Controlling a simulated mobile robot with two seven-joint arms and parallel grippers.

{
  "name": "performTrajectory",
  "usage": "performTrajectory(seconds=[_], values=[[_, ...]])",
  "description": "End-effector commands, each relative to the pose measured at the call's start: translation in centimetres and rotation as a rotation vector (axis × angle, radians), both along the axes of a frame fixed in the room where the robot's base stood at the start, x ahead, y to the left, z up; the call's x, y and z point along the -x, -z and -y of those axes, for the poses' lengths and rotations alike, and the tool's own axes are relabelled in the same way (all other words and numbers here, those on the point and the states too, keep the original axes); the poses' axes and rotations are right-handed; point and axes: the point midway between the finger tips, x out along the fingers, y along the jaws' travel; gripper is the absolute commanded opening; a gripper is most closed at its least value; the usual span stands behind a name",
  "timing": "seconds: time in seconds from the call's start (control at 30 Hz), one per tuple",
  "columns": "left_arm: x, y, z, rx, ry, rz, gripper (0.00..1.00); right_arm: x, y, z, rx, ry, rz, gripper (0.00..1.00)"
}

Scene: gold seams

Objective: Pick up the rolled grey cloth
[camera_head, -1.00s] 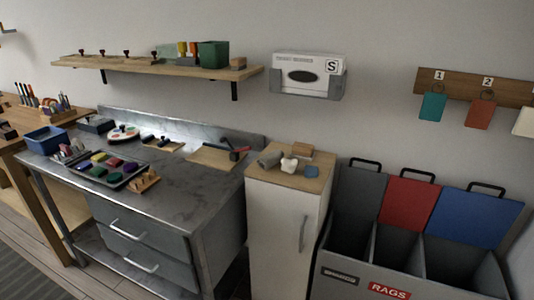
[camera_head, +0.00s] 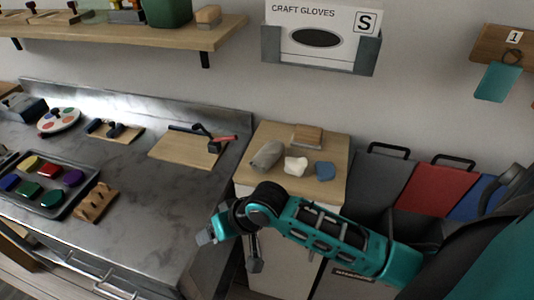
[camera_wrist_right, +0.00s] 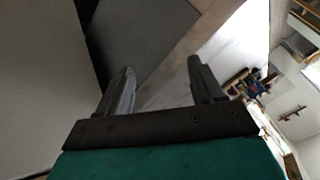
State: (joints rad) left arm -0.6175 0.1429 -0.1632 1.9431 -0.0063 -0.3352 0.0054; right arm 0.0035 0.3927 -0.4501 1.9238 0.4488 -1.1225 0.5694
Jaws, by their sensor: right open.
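The rolled grey cloth (camera_head: 267,155) lies at the left side of the wooden top (camera_head: 340,160) of a small white cabinet, in the head view. My right arm comes in from the right, in front of the cabinet. Its gripper is lower than the cloth and apart from it, in front of the cabinet's left side. In the right wrist view my right gripper (camera_wrist_right: 162,82) is open, with nothing between its fingers. The cloth cannot be made out in the wrist view. My left gripper is not in view.
A white lump (camera_head: 295,166), a blue piece (camera_head: 325,171) and a wooden block (camera_head: 307,137) share the cabinet top with the cloth. A metal workbench (camera_head: 140,205) stands left. Lidded bins (camera_head: 382,183) stand right. A glove box (camera_head: 322,30) hangs above.

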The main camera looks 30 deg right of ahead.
Motion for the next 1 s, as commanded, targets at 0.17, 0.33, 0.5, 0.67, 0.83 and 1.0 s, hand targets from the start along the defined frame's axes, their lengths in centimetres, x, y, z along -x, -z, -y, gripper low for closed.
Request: performTrajectory(seconds=[0.17,0.33,0.5,0.67,0.83,1.0], values=[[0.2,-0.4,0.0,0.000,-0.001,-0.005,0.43,-2.6,-3.3,1.5,0.032,0.069,-0.176,0.67],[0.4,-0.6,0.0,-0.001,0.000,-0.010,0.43,-4.3,-7.6,5.5,0.129,0.233,-0.373,0.67],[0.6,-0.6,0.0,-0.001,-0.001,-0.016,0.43,-5.9,-12.4,10.7,0.207,0.476,-0.512,0.67],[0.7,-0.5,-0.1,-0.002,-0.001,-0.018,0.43,-7.9,-16.4,15.1,0.178,0.731,-0.579,0.67],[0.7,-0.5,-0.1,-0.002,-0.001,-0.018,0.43,-8.7,-19.5,17.9,0.138,0.911,-0.624,0.67],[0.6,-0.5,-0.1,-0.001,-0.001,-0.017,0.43,-8.8,-19.6,18.7,0.123,0.969,-0.641,0.67]])
